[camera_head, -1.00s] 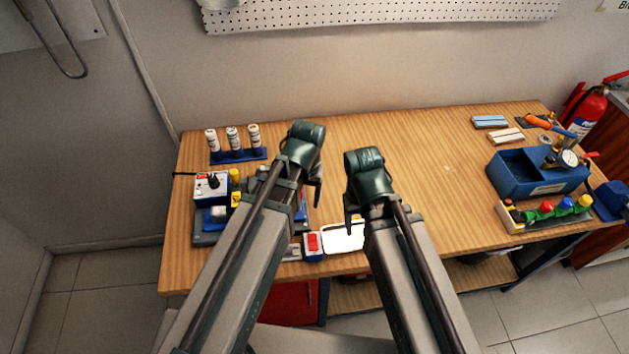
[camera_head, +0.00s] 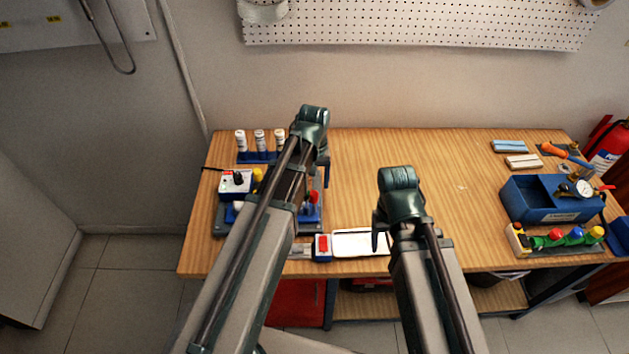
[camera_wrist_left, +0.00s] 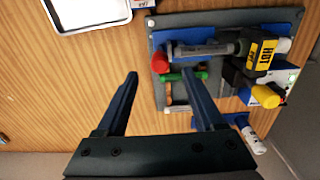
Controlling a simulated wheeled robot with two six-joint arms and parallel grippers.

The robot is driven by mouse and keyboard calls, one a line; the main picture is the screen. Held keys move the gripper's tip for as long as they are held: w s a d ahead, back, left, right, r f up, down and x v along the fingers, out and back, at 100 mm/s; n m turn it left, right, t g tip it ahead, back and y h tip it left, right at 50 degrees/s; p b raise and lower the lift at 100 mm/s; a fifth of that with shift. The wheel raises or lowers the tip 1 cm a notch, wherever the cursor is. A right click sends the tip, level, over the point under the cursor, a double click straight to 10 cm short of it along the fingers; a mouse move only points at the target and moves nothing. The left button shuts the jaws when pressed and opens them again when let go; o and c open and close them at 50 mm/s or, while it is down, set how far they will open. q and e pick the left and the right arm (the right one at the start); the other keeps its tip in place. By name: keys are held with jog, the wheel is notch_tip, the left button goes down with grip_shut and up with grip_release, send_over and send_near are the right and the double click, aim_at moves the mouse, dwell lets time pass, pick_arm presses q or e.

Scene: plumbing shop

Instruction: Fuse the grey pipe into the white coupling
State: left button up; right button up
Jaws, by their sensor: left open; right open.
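In the left wrist view a grey pipe (camera_wrist_left: 205,49) lies level in a blue holder on a grey base plate, with a red knob (camera_wrist_left: 160,62) at its left end. A black and yellow heater marked HOT (camera_wrist_left: 262,52) stands at its right end. A white piece (camera_wrist_left: 283,45), apparently the coupling, shows on the heater's far side; whether either part touches the heater is unclear. My left gripper (camera_wrist_left: 160,75) is open and empty above the bench near the fixture. My right gripper (camera_head: 379,230) is open beside the white tray. My left arm partly hides the fixture in the head view.
Several white cylinders stand in a blue rack (camera_head: 257,158) at the back left. A white tray (camera_head: 350,243) lies at the front edge. A blue bin (camera_head: 545,213) with a gauge and a row of coloured knobs (camera_head: 577,235) occupy the right. The bench between is clear.

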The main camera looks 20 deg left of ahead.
aim_at(313, 192)
pick_arm(q)
notch_tip(313, 192, down, 7)
jog(key=b, duration=0.6)
jog(key=shift+f+b, duration=0.15)
jog(key=shift+b, duration=0.15)
jog(key=shift+c, duration=0.2)
jog(key=c, duration=1)
jog(key=shift+a, duration=0.2)
jog(key=shift+s+a, duration=0.2)
jog(key=shift+a, duration=0.45)
jog(key=shift+s+a, duration=0.2)
jog(key=shift+a, duration=0.4)
